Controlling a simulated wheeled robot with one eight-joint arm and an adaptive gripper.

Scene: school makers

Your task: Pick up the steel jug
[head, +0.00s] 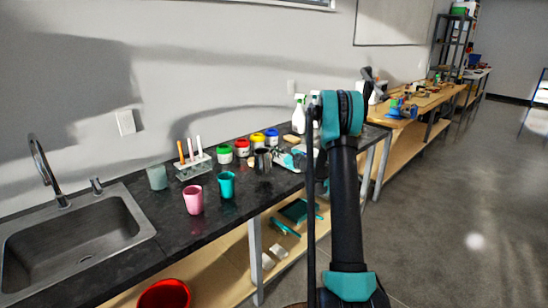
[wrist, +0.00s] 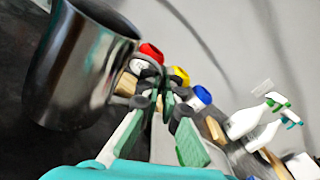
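The steel jug (head: 263,162) stands upright on the dark counter in the head view, looking dark and shiny. In the wrist view the jug (wrist: 80,70) is large at the upper left, with its open rim toward the top. My gripper (head: 288,160) is just right of the jug in the head view, partly hidden by my arm. In the wrist view my gripper (wrist: 160,105) has its green-padded fingers apart with no object held between them. The jug is to the left of the fingers, not between them.
Paint jars with red (head: 242,147), yellow and blue lids stand behind the jug. A teal cup (head: 226,184) and pink cup (head: 193,199) stand nearer the sink (head: 75,240). Spray bottles (wrist: 255,118) stand at the right in the wrist view.

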